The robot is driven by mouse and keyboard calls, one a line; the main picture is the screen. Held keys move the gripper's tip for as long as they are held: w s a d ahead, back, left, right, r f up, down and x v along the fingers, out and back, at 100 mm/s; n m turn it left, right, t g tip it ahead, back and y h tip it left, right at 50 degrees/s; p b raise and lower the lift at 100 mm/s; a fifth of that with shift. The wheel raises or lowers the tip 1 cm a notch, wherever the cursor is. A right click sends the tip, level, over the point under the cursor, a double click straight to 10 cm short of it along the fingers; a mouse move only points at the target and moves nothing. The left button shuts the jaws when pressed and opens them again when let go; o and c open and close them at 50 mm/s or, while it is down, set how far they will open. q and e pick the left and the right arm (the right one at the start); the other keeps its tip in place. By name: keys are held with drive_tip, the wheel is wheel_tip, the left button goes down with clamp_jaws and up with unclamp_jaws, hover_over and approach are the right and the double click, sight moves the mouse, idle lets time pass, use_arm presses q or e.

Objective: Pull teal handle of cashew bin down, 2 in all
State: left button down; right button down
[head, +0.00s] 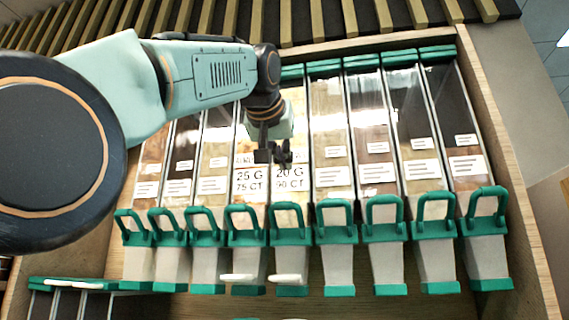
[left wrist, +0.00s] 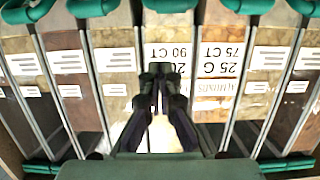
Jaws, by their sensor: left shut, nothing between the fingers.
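A row of tall clear bins with teal handles fills the rack. One bin's label reads 20 G 90 CT (head: 289,178); the name above it is hidden by my gripper, so I cannot read whether it says cashew. Its teal handle (head: 287,208) stands raised below the label. The bin to its left is labelled 25 G 75 CT (head: 249,181), and the left wrist view shows what looks like almonds on it, upside down. My left gripper (head: 273,156) is shut and empty, in front of the 20 G bin above its handle. It also shows in the left wrist view (left wrist: 160,72). My right gripper is out of view.
Neighbouring teal handles stand close on both sides, such as one on the left (head: 243,216) and one on the right (head: 334,212). Wooden side panel (head: 505,150) bounds the rack on the right. More teal-topped bins (head: 75,284) sit at lower left.

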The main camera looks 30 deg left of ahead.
use_arm(q)
drive_tip(key=p, duration=0.2)
hover_over(287, 202)
drive_tip(key=w, duration=0.2)
drive_tip(key=f, duration=0.2)
drive_tip(key=shift+a, duration=0.2)
drive_tip(key=shift+s+d+f+b, duration=0.15)
drive_tip(key=shift+f+b, duration=0.05)
drive_tip(key=shift+f, duration=0.15)
drive_tip(key=shift+s+d+f+b, duration=0.1)
drive_tip(key=shift+s+f+b, duration=0.1)
drive_tip(key=shift+f, duration=0.1)
drive_tip(key=shift+s+a+f+b, duration=0.1)
drive_tip(key=shift+s+f+b, duration=0.7)
drive_tip(key=shift+f, duration=0.2)
drive_tip(key=shift+w+f, duration=0.1)
drive_tip(key=shift+w, duration=0.05)
drive_tip(key=shift+d, duration=0.25)
drive_tip(key=shift+a, duration=0.2)
